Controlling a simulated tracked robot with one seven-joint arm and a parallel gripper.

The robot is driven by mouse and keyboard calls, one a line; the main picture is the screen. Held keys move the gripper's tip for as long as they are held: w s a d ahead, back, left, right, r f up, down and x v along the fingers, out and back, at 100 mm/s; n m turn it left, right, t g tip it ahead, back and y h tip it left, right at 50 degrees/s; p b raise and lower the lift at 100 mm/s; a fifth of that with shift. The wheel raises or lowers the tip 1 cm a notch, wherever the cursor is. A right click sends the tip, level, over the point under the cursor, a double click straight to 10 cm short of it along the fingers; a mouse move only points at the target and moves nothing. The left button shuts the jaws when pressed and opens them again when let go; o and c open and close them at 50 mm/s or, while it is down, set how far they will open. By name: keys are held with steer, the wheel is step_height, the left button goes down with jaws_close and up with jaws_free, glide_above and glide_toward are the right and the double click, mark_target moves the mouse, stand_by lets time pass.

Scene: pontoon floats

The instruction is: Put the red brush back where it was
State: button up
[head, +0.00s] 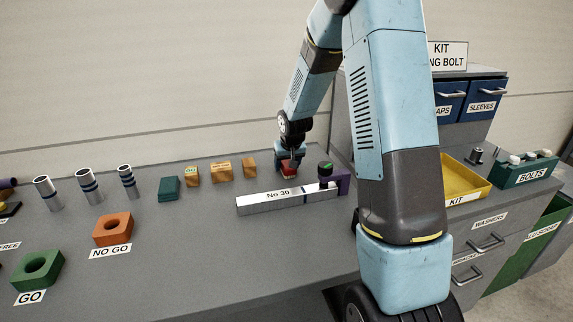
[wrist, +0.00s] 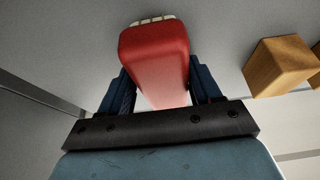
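The red brush (head: 289,167) is at the back of the grey bench, behind the long metal bar marked No 30 (head: 285,198). My gripper (head: 290,158) points down over it, with a finger on each side. In the wrist view the red brush (wrist: 155,52) lies between the two dark blue fingers of my gripper (wrist: 160,80), which appear closed against its sides. Its pale bristles show at the far end. The bristle end is close to the bench top; I cannot tell whether it touches.
Wooden blocks (head: 221,172) and a dark green block (head: 169,189) stand left of the brush. Metal tubes (head: 88,186) and orange and green gauges are farther left. The front middle bench is clear.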

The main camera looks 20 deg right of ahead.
steer(key=shift+s+a+f, duration=0.15)
steer(key=shift+a+f, duration=0.05)
steer(key=shift+a, duration=0.15)
steer(key=shift+a+r, duration=0.1)
steer(key=shift+r, duration=0.15)
steer(key=v, duration=1.2)
steer(key=shift+d+r, duration=0.1)
steer(key=shift+d, duration=0.1)
steer(key=s+r, duration=1.2)
steer(key=s, duration=0.3)
steer(key=s+r+t, duration=0.1)
steer(key=s+r, duration=0.2)
steer(key=s, duration=1.4)
steer(key=shift+s, duration=0.3)
